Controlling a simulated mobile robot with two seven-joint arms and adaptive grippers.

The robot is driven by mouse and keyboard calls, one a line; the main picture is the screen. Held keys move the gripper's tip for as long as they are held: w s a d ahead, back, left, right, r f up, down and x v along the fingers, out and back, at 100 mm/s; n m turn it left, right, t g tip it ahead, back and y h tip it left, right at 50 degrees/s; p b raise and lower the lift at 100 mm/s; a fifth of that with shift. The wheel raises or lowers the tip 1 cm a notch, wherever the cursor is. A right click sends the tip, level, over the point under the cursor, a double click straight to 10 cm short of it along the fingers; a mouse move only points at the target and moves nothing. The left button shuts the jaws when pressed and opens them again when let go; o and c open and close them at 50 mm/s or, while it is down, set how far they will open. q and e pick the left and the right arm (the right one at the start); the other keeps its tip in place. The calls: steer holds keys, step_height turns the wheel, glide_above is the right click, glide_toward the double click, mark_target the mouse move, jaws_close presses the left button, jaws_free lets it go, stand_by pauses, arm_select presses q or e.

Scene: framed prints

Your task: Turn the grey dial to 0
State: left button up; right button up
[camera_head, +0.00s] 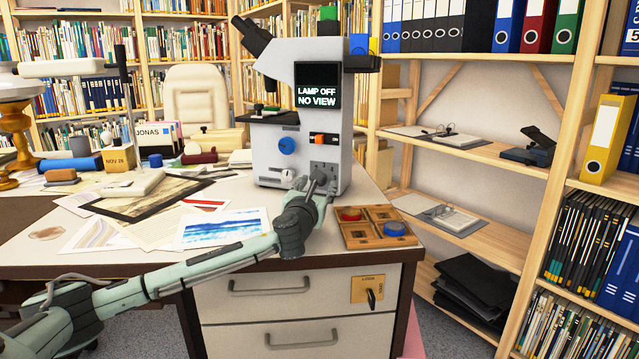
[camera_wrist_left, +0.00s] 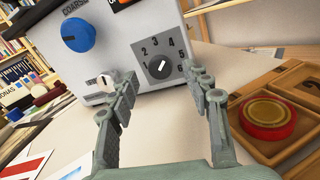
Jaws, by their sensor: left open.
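The grey dial (camera_wrist_left: 160,67) is a dark round knob on a grey plate on the front of the white microscope (camera_head: 300,130). The digits 1 to 6 show around it; I cannot make out a 0. A short white mark on the dial runs slantwise; I cannot tell which digit it marks. In the head view the dial is mostly hidden by my gripper. My left gripper (camera_head: 317,184) is open in front of the dial. In the left wrist view its fingers (camera_wrist_left: 161,84) stand apart to either side below the dial, apparently not touching it. My right gripper is not in view.
A smaller white knob (camera_wrist_left: 106,82) and a blue knob (camera_wrist_left: 78,35) sit left of the dial. The screen (camera_head: 317,90) reads "LAMP OFF NO VIEW". A wooden tray (camera_head: 372,239) with red and blue round pieces lies to the right. Prints (camera_head: 222,228) lie left.

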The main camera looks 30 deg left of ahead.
arm_select(q)
steer(key=shift+x, duration=1.65)
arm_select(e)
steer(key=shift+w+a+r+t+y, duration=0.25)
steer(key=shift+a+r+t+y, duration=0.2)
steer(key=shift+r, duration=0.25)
arm_select(q)
steer(key=shift+c, duration=0.5)
jaws_close()
steer(key=shift+r+n+p, duration=0.15)
steer(key=shift+n+p, duration=0.75)
steer(key=shift+p, duration=0.3)
steer(key=shift+n+g+p, duration=0.3)
steer(key=shift+n+p, duration=0.6)
steer(key=shift+p, duration=0.1)
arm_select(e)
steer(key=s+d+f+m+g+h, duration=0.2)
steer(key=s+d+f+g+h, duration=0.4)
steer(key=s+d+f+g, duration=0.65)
arm_select(q)
steer(key=shift+n+h+p, duration=0.3)
steer(key=shift+n+p, duration=0.9)
steer(key=shift+n, duration=0.4)
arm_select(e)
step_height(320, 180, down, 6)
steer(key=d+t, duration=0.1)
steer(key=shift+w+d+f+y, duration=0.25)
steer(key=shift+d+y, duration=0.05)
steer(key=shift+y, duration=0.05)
